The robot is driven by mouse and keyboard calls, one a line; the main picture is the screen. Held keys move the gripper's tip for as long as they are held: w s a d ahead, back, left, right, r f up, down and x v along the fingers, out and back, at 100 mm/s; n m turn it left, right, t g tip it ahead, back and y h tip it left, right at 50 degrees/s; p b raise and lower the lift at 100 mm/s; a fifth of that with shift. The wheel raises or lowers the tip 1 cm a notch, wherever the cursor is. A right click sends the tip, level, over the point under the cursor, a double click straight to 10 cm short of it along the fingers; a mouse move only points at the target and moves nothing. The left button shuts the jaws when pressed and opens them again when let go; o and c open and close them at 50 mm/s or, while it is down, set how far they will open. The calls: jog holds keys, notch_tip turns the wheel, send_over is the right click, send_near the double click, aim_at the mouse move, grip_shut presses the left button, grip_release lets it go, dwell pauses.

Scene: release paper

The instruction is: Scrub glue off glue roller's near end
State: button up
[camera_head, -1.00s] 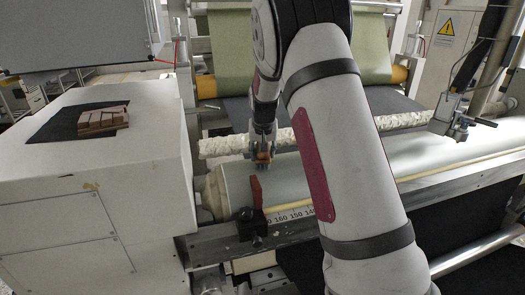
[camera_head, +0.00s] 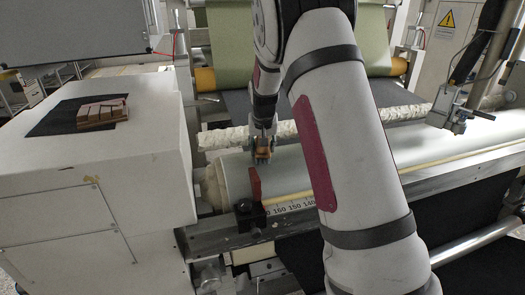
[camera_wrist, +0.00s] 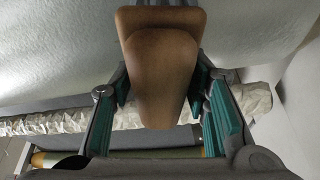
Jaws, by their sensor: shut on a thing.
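The large smooth pale roller (camera_head: 238,177), which looks like the glue roller, lies across the machine, its rough left end (camera_head: 213,188) beside the white housing. My gripper (camera_head: 262,152) is over its upper side, a little right of that end. In the wrist view my gripper (camera_wrist: 165,105) is shut on a brown block-like tool (camera_wrist: 158,60), between teal finger pads. The tool's working face is hidden. A pale textured surface (camera_wrist: 50,45) fills the top of the wrist view. I cannot tell whether the tool touches the roller. No glue is clearly visible.
A crumpled whitish roll (camera_head: 222,138) runs behind the roller and shows in the wrist view (camera_wrist: 60,122). A red lever (camera_head: 255,186) and a scale (camera_head: 287,208) stand in front. Brown blocks (camera_head: 102,113) lie on a dark mat on the white housing (camera_head: 150,130).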

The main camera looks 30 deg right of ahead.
jog(key=shift+w+d+f+b, duration=0.1)
jog(key=shift+w+f+b, duration=0.1)
jog(key=shift+w+b, duration=0.2)
jog(key=shift+w+d+f+b, duration=0.15)
jog(key=shift+w+b, duration=0.1)
jog(key=shift+w, duration=0.25)
jog(key=shift+c, duration=0.6)
jog(key=shift+s+d+r, duration=0.1)
jog(key=shift+s+d, duration=0.05)
jog(key=shift+d, duration=0.2)
jog(key=shift+s+a+r+p, duration=0.1)
jog(key=shift+s+a+p, duration=0.1)
jog(key=shift+s+p, duration=0.65)
jog(key=shift+s+a+r+p, duration=0.15)
jog(key=shift+s+p, duration=0.35)
jog(key=shift+s, duration=0.65)
jog(key=shift+w, duration=0.1)
jog(key=shift+w+d+f+b, duration=0.1)
jog(key=shift+w+d+b, duration=0.1)
jog(key=shift+w+b, duration=0.75)
jog(key=shift+w+d+f+b, duration=0.1)
jog(key=shift+w+d+b, duration=0.05)
jog(key=shift+w+b, duration=0.75)
jog(key=shift+w+r, duration=0.1)
jog(key=shift+r+p, duration=0.8)
jog(key=shift+r, duration=2.25)
